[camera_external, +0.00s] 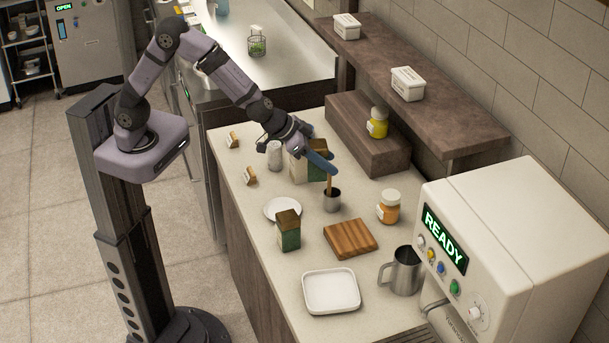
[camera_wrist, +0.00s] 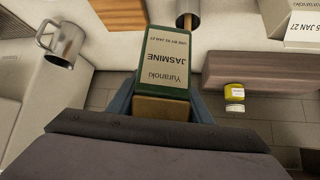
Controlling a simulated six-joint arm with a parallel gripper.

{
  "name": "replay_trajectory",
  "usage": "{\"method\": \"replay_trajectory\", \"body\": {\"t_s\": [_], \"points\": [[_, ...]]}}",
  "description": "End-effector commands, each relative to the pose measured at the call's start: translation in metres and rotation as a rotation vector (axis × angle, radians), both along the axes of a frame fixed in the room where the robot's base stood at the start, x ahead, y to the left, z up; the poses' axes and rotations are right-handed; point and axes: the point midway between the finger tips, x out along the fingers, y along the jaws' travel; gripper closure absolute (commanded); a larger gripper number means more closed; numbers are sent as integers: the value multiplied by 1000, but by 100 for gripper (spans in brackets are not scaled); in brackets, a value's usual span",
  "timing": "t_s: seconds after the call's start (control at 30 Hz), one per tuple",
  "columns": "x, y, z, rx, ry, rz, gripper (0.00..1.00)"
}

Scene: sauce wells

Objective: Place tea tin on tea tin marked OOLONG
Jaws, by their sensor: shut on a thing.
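My gripper (camera_external: 318,160) is shut on a green tea tin with a brown end, held at the back half of the counter. In the wrist view the held tin (camera_wrist: 165,65) reads JASMINE, between my blue fingers (camera_wrist: 163,108). In the external view the held tin (camera_external: 299,168) is partly hidden by a finger. Another green tea tin with a brown top (camera_external: 288,231) stands upright on the counter, nearer the camera, beside a white plate (camera_external: 272,211). Its label cannot be read here, so I cannot tell whether it is OOLONG.
A metal cup (camera_external: 332,203) with a wooden utensil, an orange jar (camera_external: 388,207), a wooden board (camera_external: 351,239), a white tray (camera_external: 331,291) and a metal pitcher (camera_external: 402,272) stand around. A yellow jar (camera_external: 377,124) sits on the brown step (camera_external: 350,125). Small tan items lie at the left edge.

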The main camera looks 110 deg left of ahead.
Motion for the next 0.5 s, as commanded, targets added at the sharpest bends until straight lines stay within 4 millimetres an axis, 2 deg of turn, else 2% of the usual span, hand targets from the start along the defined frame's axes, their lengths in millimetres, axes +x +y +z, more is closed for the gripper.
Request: {"method": "replay_trajectory", "body": {"t_s": [0.03, 0.17, 0.3, 0.5], "points": [[-1, -23, -2, 1, -2, -44, 82], [-9, -79, -5, 2, -1, -158, 82], [-26, -139, -9, 1, -3, -287, 82], [-52, -196, -15, 0, -2, -421, 82]]}}
